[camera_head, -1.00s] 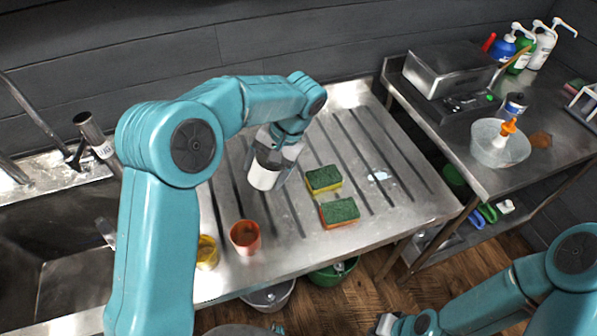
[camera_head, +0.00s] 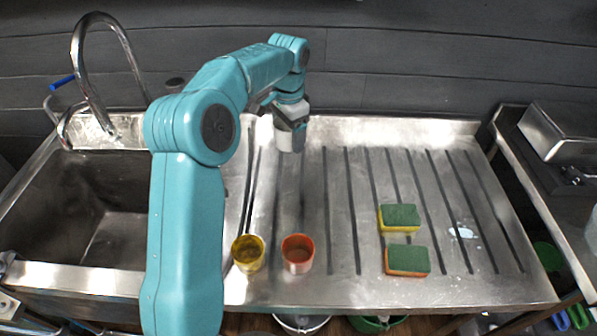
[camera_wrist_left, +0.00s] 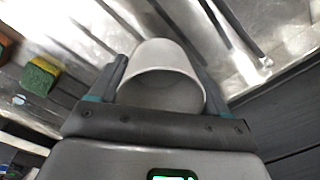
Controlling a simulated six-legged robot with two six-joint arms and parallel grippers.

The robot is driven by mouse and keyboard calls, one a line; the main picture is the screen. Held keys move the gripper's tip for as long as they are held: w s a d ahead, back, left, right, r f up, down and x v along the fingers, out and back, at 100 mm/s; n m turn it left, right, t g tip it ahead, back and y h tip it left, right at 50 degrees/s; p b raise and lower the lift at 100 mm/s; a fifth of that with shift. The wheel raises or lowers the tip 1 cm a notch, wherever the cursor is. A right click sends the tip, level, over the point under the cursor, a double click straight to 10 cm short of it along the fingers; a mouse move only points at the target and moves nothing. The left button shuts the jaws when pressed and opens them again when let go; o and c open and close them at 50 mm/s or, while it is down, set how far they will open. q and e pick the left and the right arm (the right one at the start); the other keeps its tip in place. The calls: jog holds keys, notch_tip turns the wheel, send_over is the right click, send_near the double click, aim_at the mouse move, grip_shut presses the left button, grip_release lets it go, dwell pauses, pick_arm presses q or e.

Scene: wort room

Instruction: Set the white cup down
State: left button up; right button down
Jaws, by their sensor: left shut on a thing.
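My left gripper (camera_head: 290,135) is shut on the white cup (camera_head: 287,143) over the back part of the ribbed steel drainboard (camera_head: 335,190). In the left wrist view the white cup (camera_wrist_left: 163,72) sits between the two fingers of the left gripper (camera_wrist_left: 160,85), with its open rim facing the camera. In the head view most of the cup is hidden by the gripper. I cannot tell whether its base touches the steel. My right gripper is not in view.
A yellow cup (camera_head: 248,254) and an orange cup (camera_head: 297,254) stand near the front edge. Two sponges, one (camera_head: 399,218) behind the other (camera_head: 407,261), lie to the right. A sink (camera_head: 90,215) with a tall tap (camera_head: 78,60) is at left. The drainboard's middle is clear.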

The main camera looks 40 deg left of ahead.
pick_arm(q)
send_over(292, 177)
notch_tip(292, 177, down, 8)
jog(key=shift+d+f, duration=0.1)
jog(key=shift+f, duration=0.1)
jog(key=shift+s+f, duration=0.15)
jog(key=shift+f, duration=0.05)
jog(key=f, duration=0.4)
jog(key=shift+w, duration=0.3)
jog(key=shift+f, duration=0.3)
jog(key=shift+s, duration=0.2)
jog(key=shift+w+f, duration=0.15)
jog(key=shift+f, duration=0.05)
jog(key=o, duration=1)
jog(key=shift+r, duration=0.45)
notch_tip(292, 177, up, 12)
jog(key=shift+d+f, duration=0.15)
jog(key=shift+d+f, duration=0.1)
jog(key=shift+f, duration=0.05)
